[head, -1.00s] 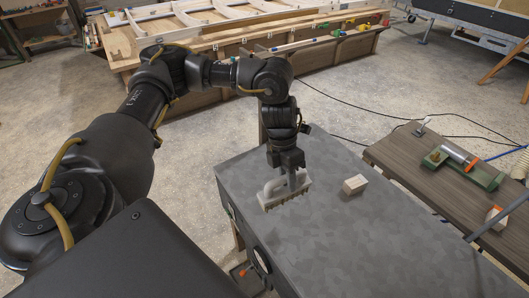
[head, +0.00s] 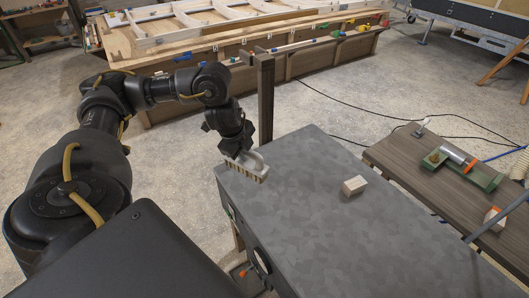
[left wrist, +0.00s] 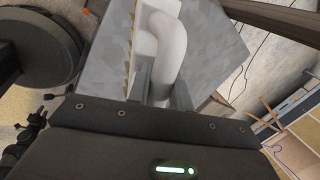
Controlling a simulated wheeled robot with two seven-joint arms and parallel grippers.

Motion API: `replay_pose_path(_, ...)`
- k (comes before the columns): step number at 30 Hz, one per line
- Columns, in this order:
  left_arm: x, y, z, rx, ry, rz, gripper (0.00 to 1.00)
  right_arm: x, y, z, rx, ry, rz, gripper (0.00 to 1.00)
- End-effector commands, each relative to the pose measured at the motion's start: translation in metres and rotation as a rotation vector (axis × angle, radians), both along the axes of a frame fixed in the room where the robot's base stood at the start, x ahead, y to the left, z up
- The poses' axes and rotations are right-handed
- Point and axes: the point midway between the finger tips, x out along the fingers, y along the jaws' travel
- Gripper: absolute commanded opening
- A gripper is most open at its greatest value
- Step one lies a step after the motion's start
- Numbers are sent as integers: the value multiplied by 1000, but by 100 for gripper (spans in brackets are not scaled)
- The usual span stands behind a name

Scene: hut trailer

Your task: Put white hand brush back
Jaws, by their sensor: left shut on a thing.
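The white hand brush (head: 247,168) has a pale body with tan bristles and a curved handle. My left gripper (head: 238,153) is shut on its handle and holds it over the far left corner of the grey table (head: 330,215). Bristles point down, and I cannot tell whether they touch the top. In the left wrist view the white handle of the brush (left wrist: 166,45) runs up from between the fingers of my left gripper (left wrist: 160,88), with the bristled body beside it. My right gripper is not in view.
A small wooden block (head: 354,186) lies on the grey table. A wooden post (head: 265,100) stands just behind the table's far left corner. A brown side table (head: 450,185) with a green tool stands at the right. The grey table's front is clear.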

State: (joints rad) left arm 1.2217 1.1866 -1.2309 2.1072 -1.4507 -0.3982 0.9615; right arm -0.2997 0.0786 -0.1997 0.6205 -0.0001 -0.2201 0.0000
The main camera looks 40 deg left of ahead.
Motion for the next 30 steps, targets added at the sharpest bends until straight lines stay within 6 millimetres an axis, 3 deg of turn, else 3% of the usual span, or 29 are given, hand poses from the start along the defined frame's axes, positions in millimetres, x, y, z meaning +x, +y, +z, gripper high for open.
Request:
replay_pose_path(4, 22, 5, -15, -4, 3, 3, 0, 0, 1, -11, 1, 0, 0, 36)
replay_pose_path(11, 79, 19, -41, -5, 2, 2, 0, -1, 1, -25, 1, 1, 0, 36)
replay_pose_path(16, 107, 27, -74, -6, 3, 1, 0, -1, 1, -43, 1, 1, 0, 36)
replay_pose_path(21, 123, 32, -88, -3, 3, -1, 0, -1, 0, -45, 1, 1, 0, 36)
replay_pose_path(30, 131, 34, -98, -2, 2, -3, 0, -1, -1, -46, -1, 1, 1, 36)
